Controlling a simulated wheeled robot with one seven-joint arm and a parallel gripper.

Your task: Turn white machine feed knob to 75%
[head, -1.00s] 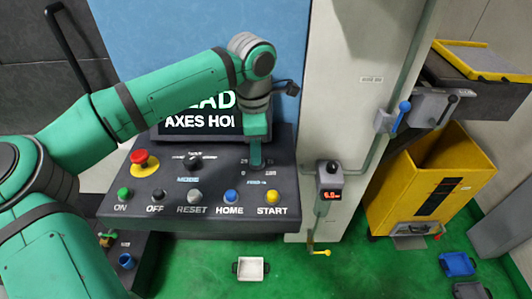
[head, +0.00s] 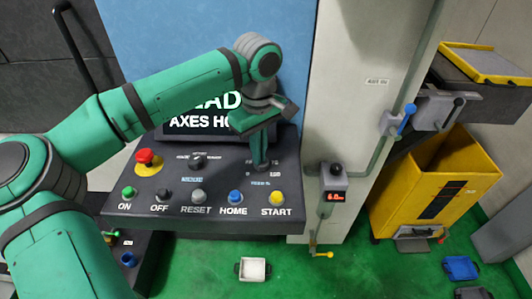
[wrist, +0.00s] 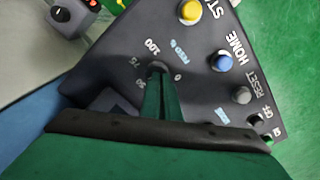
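The feed knob (wrist: 157,67) is a small grey knob on the sloping dark control panel (head: 225,180). In the wrist view its printed scale shows 0 on the right, 100 at upper left, and 75 and 50 further round to the left. My gripper (head: 261,164) reaches down onto the knob from above. In the wrist view its two green fingers (wrist: 160,84) are close together with their tips at the knob, and they look shut on it. The knob's pointer is hidden by the fingers, so its setting cannot be read.
A red emergency button (head: 145,157) and a mode knob (head: 198,160) are left of my gripper. A row of push buttons, including yellow START (head: 277,197) and blue HOME (head: 235,196), lines the panel's front. The screen (head: 205,122) stands behind, partly covered by my arm.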

